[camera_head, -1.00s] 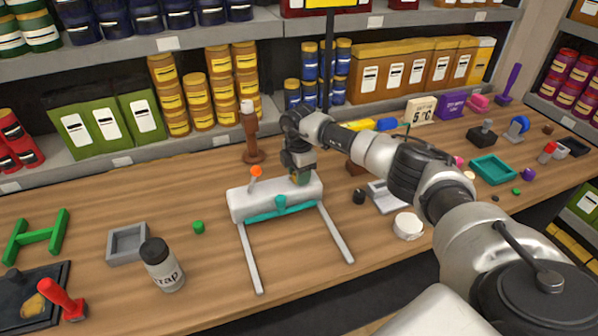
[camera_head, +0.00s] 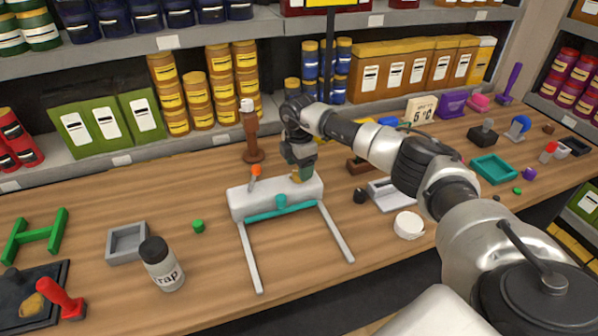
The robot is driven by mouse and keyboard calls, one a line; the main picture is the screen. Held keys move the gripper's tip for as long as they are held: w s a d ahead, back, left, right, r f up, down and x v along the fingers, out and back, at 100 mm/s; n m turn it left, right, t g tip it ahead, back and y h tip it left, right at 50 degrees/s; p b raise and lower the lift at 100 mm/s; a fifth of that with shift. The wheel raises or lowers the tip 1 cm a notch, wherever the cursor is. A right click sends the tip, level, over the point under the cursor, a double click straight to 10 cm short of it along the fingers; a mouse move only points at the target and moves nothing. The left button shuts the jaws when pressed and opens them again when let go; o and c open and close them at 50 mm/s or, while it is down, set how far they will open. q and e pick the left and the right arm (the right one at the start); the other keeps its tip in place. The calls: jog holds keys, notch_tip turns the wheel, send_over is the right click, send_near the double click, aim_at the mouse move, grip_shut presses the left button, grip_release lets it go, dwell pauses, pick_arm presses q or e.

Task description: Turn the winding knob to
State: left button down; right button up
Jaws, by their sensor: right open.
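A white device (camera_head: 250,204) with a teal bar (camera_head: 268,213) and two grey legs sits on the wooden counter. An orange-tipped lever (camera_head: 256,172) stands on its top left, and a teal knob (camera_head: 281,200) is at its front. My right gripper (camera_head: 300,172) points down at the right end of the device's top. A small greenish and orange part shows at its tips; whether that is touched or gripped is hidden. I cannot tell which part is the winding knob. My left gripper is not in view.
Shelves line the back.

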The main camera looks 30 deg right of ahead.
notch_tip(320, 180, up, 9)
jog(key=b, duration=0.1)
jog(key=shift+f+b, duration=0.15)
jog(key=shift+b, duration=0.25)
